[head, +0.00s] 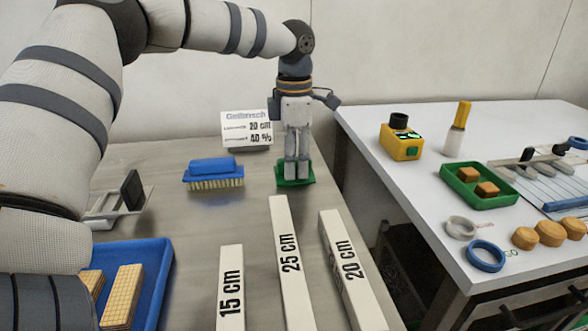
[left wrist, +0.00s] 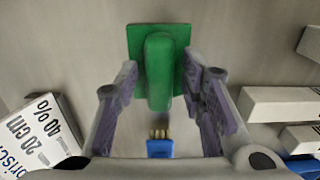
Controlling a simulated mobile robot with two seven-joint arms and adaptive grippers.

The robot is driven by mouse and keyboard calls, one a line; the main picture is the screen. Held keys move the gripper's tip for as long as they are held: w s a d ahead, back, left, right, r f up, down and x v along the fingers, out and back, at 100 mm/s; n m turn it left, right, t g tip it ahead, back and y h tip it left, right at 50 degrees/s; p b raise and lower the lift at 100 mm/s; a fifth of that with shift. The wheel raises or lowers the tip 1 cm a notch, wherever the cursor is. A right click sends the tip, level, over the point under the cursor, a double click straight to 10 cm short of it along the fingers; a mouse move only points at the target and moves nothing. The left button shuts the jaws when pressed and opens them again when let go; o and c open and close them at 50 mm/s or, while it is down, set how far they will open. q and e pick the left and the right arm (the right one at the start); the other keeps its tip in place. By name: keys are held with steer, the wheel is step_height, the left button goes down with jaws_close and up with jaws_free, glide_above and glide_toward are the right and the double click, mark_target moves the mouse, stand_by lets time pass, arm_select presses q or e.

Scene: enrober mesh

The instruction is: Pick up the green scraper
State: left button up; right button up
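The green scraper (head: 284,183) lies on the grey-brown table, below my left gripper (head: 297,170) in the head view. In the left wrist view the scraper (left wrist: 158,72) shows a flat green plate with a raised green handle. My left gripper's fingers (left wrist: 160,84) are open, one on each side of the handle, with a visible gap on both sides. The gripper points down and hides part of the scraper in the head view. My right gripper is not in view.
A blue brush (head: 213,172) lies left of the scraper, with a sign (head: 247,130) behind. Long white bars (head: 291,262) lie in front. A blue tray (head: 158,270) with wafers stands front left. A white table (head: 400,180) with several items is at right.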

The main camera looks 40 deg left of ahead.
arm_select(q)
jaws_close()
steer(key=shift+r, duration=0.2)
step_height(320, 180, up, 2)
steer(key=shift+r, duration=0.2)
steer(key=s+d+r+p, duration=0.2)
steer(key=s+d+r, duration=0.7)
steer(key=d+r, duration=0.1)
steer(key=shift+d+p, duration=0.3)
steer(key=shift+d, duration=0.05)
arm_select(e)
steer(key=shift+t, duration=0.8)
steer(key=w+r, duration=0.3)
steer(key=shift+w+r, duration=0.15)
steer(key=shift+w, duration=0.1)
arm_select(q)
steer(key=shift+r, duration=0.1)
